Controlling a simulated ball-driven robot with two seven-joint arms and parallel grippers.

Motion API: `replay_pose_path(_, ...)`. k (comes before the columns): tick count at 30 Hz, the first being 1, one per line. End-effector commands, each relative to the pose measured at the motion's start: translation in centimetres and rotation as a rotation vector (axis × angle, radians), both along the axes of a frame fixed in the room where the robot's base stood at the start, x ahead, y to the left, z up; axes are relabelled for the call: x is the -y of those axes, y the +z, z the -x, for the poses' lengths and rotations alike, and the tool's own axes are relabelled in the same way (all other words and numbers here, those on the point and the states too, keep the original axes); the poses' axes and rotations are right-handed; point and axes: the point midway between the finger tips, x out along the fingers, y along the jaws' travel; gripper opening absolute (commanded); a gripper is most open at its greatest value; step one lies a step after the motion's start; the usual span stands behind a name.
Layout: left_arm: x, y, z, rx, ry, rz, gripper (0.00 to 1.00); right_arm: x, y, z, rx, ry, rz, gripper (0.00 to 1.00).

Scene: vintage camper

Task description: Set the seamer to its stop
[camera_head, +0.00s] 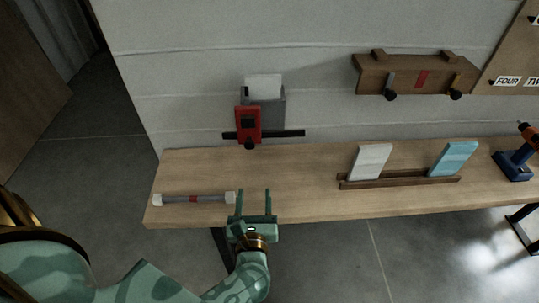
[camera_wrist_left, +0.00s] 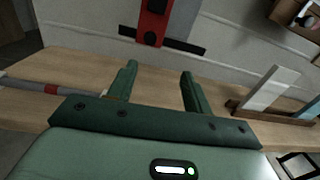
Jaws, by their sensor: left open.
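No label marks the seamer. It may be the red device (camera_head: 248,124) with a dark knob, on a grey box (camera_head: 275,106) with a black bar (camera_head: 291,133), at the wall behind the bench. The red device (camera_wrist_left: 152,22) also shows at the top of the left wrist view. My left gripper (camera_head: 254,198) is open and empty over the bench's front edge, in front of and below the red device and apart from it. In the left wrist view the fingers (camera_wrist_left: 158,80) are spread with only bench between them. My right gripper is not in view.
A grey rod (camera_head: 172,199) with a red band lies on the bench (camera_head: 300,175) left of my gripper. White (camera_head: 370,161) and blue (camera_head: 453,158) panels stand in a wooden rack at right. A wooden unit (camera_head: 418,76) with knobs is on the wall. A drill (camera_head: 515,162) stands far right.

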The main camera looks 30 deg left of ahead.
Motion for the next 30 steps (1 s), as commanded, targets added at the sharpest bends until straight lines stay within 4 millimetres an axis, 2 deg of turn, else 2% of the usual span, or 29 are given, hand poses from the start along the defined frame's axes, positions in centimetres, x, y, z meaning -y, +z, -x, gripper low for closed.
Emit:
replay_pose_path(3,-0.9,-0.4,0.5,0.066,0.052,0.146,0.5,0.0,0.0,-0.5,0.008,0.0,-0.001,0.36)
replay_pose_path(8,-1.7,-0.4,-0.7,0.084,0.053,0.171,0.5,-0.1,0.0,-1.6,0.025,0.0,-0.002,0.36)
replay_pose_path(11,-2.7,-0.3,-2.3,0.084,0.052,0.168,0.5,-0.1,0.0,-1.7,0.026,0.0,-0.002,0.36)
replay_pose_path(21,-7.1,-0.4,-9.7,0.083,0.05,0.164,0.5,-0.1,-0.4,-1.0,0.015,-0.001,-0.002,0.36)
replay_pose_path(25,-8.3,-0.4,-11.7,0.08,0.049,0.164,0.5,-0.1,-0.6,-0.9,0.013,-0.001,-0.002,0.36)
replay_pose_path(30,-9.3,-0.4,-13.1,0.079,0.05,0.164,0.5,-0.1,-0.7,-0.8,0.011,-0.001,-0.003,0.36)
